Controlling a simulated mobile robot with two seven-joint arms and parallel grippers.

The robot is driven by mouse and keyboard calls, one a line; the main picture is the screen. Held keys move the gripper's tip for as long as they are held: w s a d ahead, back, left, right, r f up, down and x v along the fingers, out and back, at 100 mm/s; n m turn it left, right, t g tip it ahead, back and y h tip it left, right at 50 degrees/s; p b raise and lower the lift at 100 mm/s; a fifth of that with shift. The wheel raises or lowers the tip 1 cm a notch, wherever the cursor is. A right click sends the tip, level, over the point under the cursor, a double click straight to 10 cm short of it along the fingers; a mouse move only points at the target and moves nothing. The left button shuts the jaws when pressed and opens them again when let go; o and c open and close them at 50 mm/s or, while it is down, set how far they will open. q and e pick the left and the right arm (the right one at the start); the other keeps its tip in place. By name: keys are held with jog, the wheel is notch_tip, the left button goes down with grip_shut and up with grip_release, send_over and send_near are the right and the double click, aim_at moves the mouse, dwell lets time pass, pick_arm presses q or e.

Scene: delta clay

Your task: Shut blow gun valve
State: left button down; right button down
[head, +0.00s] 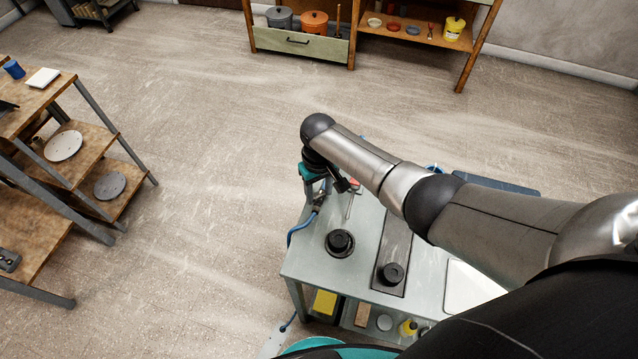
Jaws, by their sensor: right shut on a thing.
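My right arm reaches across the grey table to its far left corner. My right gripper (322,187) points down there and is shut on the blow gun valve, at a small metal fitting (319,201) on top of a blue hose (299,230). The hose runs down over the table's left edge. The gripper and arm hide much of the valve, so its handle position cannot be made out. My left gripper is not in view.
The grey table (311,262) carries two round black pieces (340,242) (392,273) and a dark strip. A lower shelf holds a yellow box (325,302) and jars. Wooden shelves (84,150) stand at left, a wooden cabinet (304,42) at the back. The floor between is clear.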

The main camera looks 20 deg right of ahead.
jog(key=m+p, duration=0.2)
jog(key=m, duration=0.2)
jog(key=shift+r+m, duration=0.1)
jog(key=shift+m, duration=0.2)
jog(key=shift+m+p, duration=0.65)
jog(key=shift+m, duration=1.55)
jog(key=shift+c, duration=1.6)
grip_release()
